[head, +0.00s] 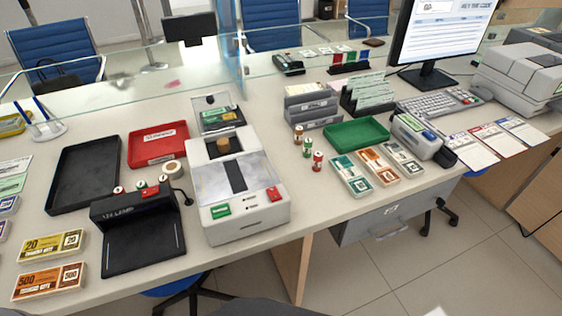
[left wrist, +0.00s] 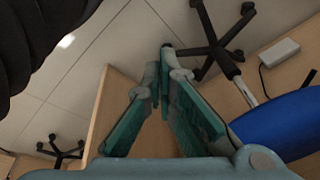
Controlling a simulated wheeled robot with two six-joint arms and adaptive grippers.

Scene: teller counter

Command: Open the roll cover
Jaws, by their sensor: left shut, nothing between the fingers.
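A white machine (head: 245,222) stands at the middle of the counter in the head view. A clear, greyish cover with a dark strip (head: 236,177) lies over its top. A brown knob or roll (head: 223,145) sits behind that cover, and a small clear lid (head: 211,103) stands raised at the back. I cannot tell for sure which part is the roll cover. My left gripper (left wrist: 164,72) shows only in the left wrist view; its teal fingers meet at the tips with nothing between them. It is over the floor, away from the machine. My right gripper is not in view.
Banknote bundles (head: 52,244) lie at the left. A green tray (head: 356,133) is at the right. A glass screen runs behind.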

